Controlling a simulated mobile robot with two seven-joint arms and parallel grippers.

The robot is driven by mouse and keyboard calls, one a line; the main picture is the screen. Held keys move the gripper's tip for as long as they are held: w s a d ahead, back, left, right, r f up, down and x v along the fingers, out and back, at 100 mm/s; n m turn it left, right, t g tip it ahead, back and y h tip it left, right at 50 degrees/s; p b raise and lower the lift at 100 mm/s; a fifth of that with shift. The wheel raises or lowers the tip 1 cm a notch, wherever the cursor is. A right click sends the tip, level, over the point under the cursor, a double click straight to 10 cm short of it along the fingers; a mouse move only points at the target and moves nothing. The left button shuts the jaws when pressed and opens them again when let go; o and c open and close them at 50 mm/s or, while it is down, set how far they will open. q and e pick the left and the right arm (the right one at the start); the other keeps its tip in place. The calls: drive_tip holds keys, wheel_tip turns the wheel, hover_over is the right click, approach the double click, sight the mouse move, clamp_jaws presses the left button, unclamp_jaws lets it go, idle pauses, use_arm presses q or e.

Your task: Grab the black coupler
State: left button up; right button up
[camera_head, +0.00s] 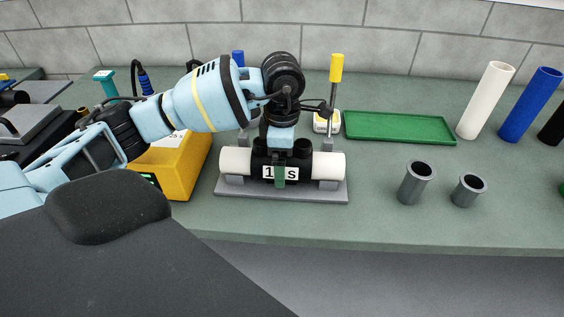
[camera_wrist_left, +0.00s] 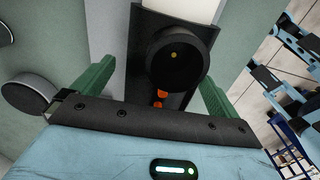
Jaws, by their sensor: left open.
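The black coupler (camera_head: 258,168) joins two white pipe pieces, on the left (camera_head: 235,161) and right (camera_head: 330,165), above a grey holder (camera_head: 320,194). It has two dark round terminals on top and a white label in front. My left gripper (camera_head: 280,172) is open and points down over its middle; one green finger hangs in front of the label. In the left wrist view, the coupler (camera_wrist_left: 200,40) lies between the two green fingers (camera_wrist_left: 155,76), with a round terminal and orange marks showing. Contact cannot be told. My right gripper is not in view.
A yellow box (camera_head: 172,170) stands to the left, under my left arm. Two grey cups (camera_head: 415,183) stand to the right. A green tray (camera_head: 400,128) and white and blue tubes (camera_head: 530,105) are behind. Yellow- and blue-topped uprights stand behind the holder. The front right bench is clear.

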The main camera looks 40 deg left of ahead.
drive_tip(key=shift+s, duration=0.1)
use_arm(q)
drive_tip(key=c, duration=1.5)
drive_tip(key=shift+r, duration=0.1)
drive_tip(key=shift+r, duration=0.45)
drive_tip(key=r, duration=0.2)
drive_tip(key=shift+d+r, duration=0.3)
drive_tip(key=shift+r, duration=0.05)
drive_tip(key=s+d, duration=0.1)
drive_tip(key=d, duration=0.4)
drive_tip(key=s+d+r+b, duration=0.1)
drive_tip(key=s+d, duration=0.1)
drive_tip(key=d, duration=0.3)
drive_tip(key=s+d, duration=0.1)
drive_tip(key=d, duration=0.3)
drive_tip(key=shift+s+d+r, duration=0.2)
drive_tip(key=shift+s+d, duration=0.2)
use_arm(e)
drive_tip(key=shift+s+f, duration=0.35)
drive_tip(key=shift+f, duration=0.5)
